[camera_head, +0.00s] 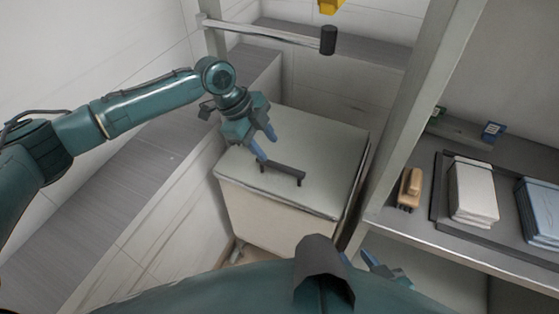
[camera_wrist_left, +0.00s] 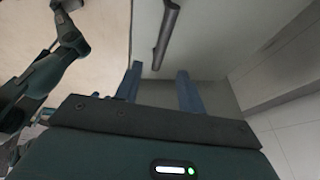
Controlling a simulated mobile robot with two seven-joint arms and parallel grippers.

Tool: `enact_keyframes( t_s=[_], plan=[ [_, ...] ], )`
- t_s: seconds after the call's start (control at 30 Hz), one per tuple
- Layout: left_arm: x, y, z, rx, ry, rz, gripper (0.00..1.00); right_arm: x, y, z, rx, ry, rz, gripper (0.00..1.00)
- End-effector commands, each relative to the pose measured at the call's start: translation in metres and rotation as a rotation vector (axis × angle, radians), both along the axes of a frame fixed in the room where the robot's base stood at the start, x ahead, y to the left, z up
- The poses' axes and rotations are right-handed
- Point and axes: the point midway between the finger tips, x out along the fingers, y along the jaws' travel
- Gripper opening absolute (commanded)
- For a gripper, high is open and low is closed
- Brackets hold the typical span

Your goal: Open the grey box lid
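The grey box (camera_head: 270,215) stands on the floor between a low ledge and a shelf unit. Its flat lid (camera_head: 325,150) lies closed on top, with a dark bar handle (camera_head: 283,171) near the front edge. My left gripper (camera_head: 266,146) is above the lid, just behind the handle's left end. In the left wrist view the handle (camera_wrist_left: 166,35) lies beyond the two blue fingers (camera_wrist_left: 160,88), which are apart with nothing between them. My right gripper (camera_head: 366,258) is low at the bottom of the head view, partly hidden by my own body; its fingers appear apart.
A shelf (camera_head: 440,235) on the right holds a brush (camera_head: 410,188), a stack of white cloths (camera_head: 472,190) and a stack of blue cloths (camera_head: 540,208). A post (camera_head: 415,110) rises beside the box. A rail (camera_head: 262,33) with a dark end crosses behind it.

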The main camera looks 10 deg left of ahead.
Motion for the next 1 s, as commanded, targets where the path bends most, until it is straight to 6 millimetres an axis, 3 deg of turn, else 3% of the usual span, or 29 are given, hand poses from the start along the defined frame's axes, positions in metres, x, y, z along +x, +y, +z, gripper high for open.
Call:
enact_keyframes(
  t_s=[0.2,0.4,0.8,1.0],
  plan=[
    [0.002,-0.02,-0.043,0.0,0.003,0.001,0.4,0.0,0.0,-0.002,0.001,0.002,-0.001,0.36],
    [0.004,-0.031,-0.066,-0.001,0.001,0.001,0.4,0.0,-0.001,-0.004,0.003,0.002,-0.002,0.36],
    [0.004,-0.034,-0.074,-0.002,-0.001,0.002,0.4,0.001,-0.002,-0.003,0.001,0.0,-0.004,0.36],
    [0.004,-0.034,-0.074,-0.002,-0.001,0.002,0.25,0.002,-0.002,-0.003,0.002,-0.001,-0.004,0.36]
  ],
)
